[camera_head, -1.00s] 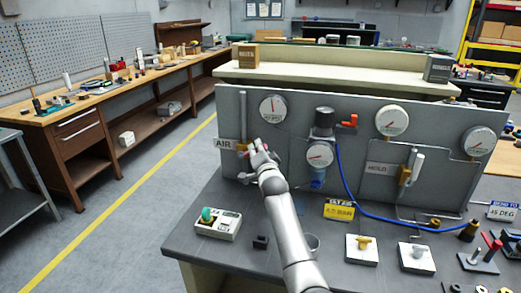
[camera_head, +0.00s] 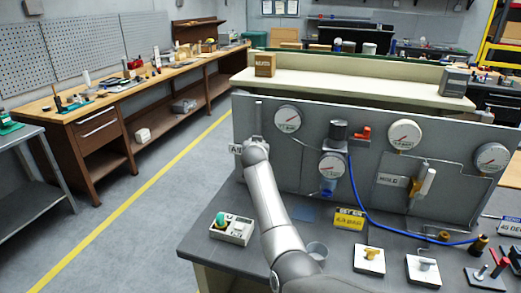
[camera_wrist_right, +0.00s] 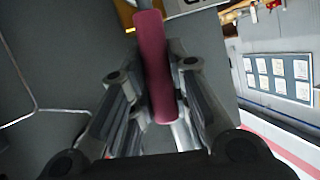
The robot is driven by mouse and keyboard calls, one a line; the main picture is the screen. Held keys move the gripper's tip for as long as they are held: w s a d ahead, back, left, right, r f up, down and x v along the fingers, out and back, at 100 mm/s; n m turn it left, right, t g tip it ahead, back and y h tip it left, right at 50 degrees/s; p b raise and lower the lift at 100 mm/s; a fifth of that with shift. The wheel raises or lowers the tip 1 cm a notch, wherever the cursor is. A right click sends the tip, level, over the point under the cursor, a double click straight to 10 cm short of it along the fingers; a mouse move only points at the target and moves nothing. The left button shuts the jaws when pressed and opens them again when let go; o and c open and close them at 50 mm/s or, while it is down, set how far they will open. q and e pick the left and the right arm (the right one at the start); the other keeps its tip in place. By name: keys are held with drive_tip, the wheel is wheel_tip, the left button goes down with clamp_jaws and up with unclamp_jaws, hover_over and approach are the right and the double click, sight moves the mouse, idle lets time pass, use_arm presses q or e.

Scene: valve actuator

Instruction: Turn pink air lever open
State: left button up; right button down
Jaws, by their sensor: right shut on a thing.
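The pink air lever (camera_wrist_right: 153,65) shows in the wrist view as a long pink handle between the fingers of my right gripper (camera_wrist_right: 152,88), which is shut on it. In the head view my right arm comes up from the bottom to the left end of the grey panel (camera_head: 272,175). Its wrist hides the gripper and the lever there. The air sign (camera_head: 236,149) is partly covered by the arm. My left gripper is in neither view.
Gauges (camera_head: 288,118), a second valve marked hold (camera_head: 424,180) and a blue hose (camera_head: 357,195) are on the panel.

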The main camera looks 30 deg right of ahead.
drive_tip(key=shift+w+a+r+n+g, duration=0.15)
drive_tip(key=shift+w+a+n+g, duration=0.15)
drive_tip(key=shift+w+a+n, duration=0.15)
drive_tip(key=shift+d, duration=0.1)
drive_tip(key=c, duration=1.3)
unclamp_jaws()
drive_tip(key=shift+c, duration=0.2)
drive_tip(key=v, duration=1.2)
